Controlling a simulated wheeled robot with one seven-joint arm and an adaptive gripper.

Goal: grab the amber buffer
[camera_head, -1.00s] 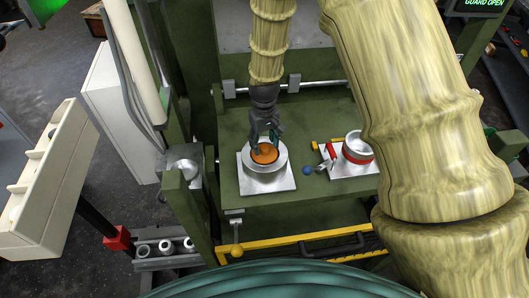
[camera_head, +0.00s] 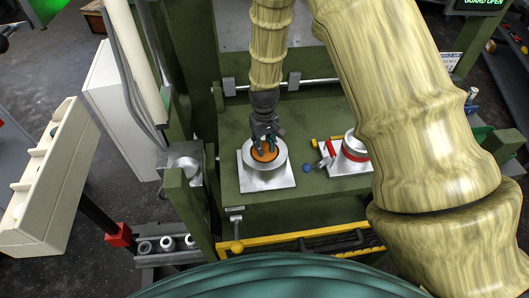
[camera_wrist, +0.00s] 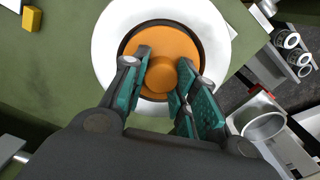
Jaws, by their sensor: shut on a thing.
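The amber buffer (camera_head: 266,153) is an orange disc with a raised round knob, seated in a round silver cup (camera_head: 278,166) on a square metal plate on the green bench. In the wrist view the amber buffer (camera_wrist: 164,44) sits inside a dark ring with a wide white rim around it. My gripper (camera_head: 265,146) is above it, pointing down. In the wrist view my gripper's teal-padded fingers (camera_wrist: 160,80) stand on both sides of the knob and are shut on it. The fingers hide part of the disc's near edge.
A second metal plate with a silver, red-banded cylinder (camera_head: 356,146) stands to the right, with a red clamp handle (camera_head: 327,155) and a blue ball (camera_head: 307,168) beside it. A yellow rail (camera_head: 290,238) runs along the bench front.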

